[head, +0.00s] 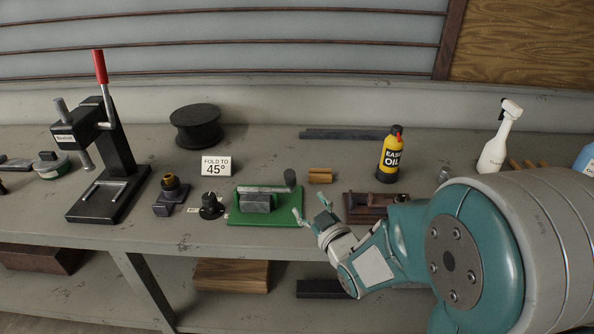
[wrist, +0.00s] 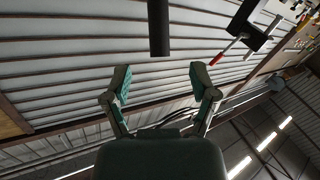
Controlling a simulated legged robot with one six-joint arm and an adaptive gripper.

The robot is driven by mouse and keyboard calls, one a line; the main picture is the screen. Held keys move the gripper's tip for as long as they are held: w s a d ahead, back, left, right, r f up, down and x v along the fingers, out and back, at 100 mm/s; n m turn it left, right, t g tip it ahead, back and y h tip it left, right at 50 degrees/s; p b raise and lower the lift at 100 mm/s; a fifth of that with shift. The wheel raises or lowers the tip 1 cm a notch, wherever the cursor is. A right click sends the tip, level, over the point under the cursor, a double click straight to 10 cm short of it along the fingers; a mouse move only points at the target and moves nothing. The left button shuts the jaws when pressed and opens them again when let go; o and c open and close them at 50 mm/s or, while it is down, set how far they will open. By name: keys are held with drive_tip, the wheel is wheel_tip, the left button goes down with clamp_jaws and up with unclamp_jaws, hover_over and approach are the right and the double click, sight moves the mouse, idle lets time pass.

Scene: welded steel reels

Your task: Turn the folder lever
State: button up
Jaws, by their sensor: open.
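The folder stands on a green base plate (head: 285,218) on the bench in the head view. It carries a grey metal block (head: 255,203) and a flat bar. A dark upright cylindrical grip (head: 290,177) stands at the bar's right end; it looks like the lever's handle. My gripper (head: 310,208) is open and empty at the right edge of the green plate, in front of and right of the grip. In the wrist view my open fingers (wrist: 160,82) point toward a dark cylinder (wrist: 158,28), likely that grip, beyond the fingertips and apart from them.
A card reading "FOLD TO 45°" (head: 216,167) stands behind the folder. A dial knob (head: 211,207) is on its left, with a red-handled press (head: 103,160) farther left. A small wooden block (head: 320,175), brown fixture (head: 368,208) and yellow oil bottle (head: 391,157) are to the right.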

sight(293, 183)
drive_tip(key=x, duration=1)
drive_tip(key=shift+w+a+r, duration=0.1)
drive_tip(key=shift+w+a, duration=0.05)
drive_tip(key=shift+w, duration=0.15)
clamp_jaws()
